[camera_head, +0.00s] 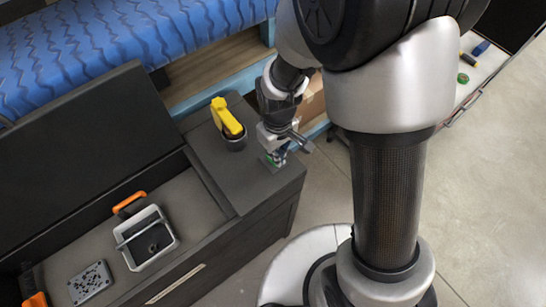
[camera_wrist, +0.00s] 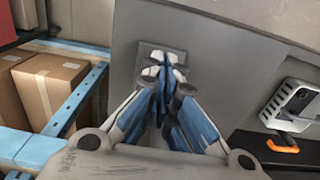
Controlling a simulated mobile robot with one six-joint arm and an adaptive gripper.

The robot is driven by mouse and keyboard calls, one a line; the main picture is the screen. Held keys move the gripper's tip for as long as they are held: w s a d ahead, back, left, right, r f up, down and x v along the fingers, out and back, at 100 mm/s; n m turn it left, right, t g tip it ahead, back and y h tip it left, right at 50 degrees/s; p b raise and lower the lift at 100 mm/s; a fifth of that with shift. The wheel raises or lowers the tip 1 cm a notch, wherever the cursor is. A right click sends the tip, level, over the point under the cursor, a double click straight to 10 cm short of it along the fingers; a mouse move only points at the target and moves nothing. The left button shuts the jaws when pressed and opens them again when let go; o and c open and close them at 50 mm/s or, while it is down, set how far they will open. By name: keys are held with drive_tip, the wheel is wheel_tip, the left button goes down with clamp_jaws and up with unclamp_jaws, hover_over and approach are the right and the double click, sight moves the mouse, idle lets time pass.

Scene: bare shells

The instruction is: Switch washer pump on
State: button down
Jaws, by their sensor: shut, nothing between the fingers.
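A small grey switch plate (camera_head: 266,160) with a green part lies on the top of the dark cabinet, at its right end. In the wrist view the plate (camera_wrist: 145,50) shows behind my fingertips, with a pale part on it. My gripper (camera_head: 278,154) is shut and empty, its tips right at the plate. In the wrist view my gripper (camera_wrist: 166,70) covers most of the plate's lower part. I cannot tell whether the tips touch the switch, or which way it is set.
A yellow-handled tool (camera_head: 226,117) stands in a dark cup beside the plate. The cabinet's open bay holds a pale-rimmed box (camera_head: 128,253), an orange-handled item (camera_head: 129,203) and a perforated grey plate (camera_head: 90,282). Cardboard boxes (camera_wrist: 48,85) sit on blue racking.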

drive_tip(key=shift+f+b, duration=0.6)
drive_tip(key=shift+f, duration=0.2)
drive_tip(key=shift+r, duration=0.1)
wheel_tip(320, 180, up, 7)
drive_tip(key=p, duration=0.5)
drive_tip(key=shift+p, duration=0.3)
idle(0.6)
drive_tip(key=s+d+r+m+t+b, duration=0.1)
drive_tip(key=s+d+r+m+b, duration=0.15)
drive_tip(key=r, duration=0.35)
drive_tip(key=s+d+r+m+t+b, duration=0.1)
drive_tip(key=d+r+b, duration=0.1)
drive_tip(key=d+r, duration=0.25)
drive_tip(key=s+d+r+m+t+b, duration=0.1)
drive_tip(key=s+d+r, duration=0.1)
drive_tip(key=s, duration=0.3)
drive_tip(key=s+d+r+m+t+b, duration=0.1)
drive_tip(key=s+d+r+m+b, duration=0.1)
drive_tip(key=s, duration=0.3)
drive_tip(key=shift+r+t, duration=0.3)
drive_tip(key=shift+r, duration=0.35)
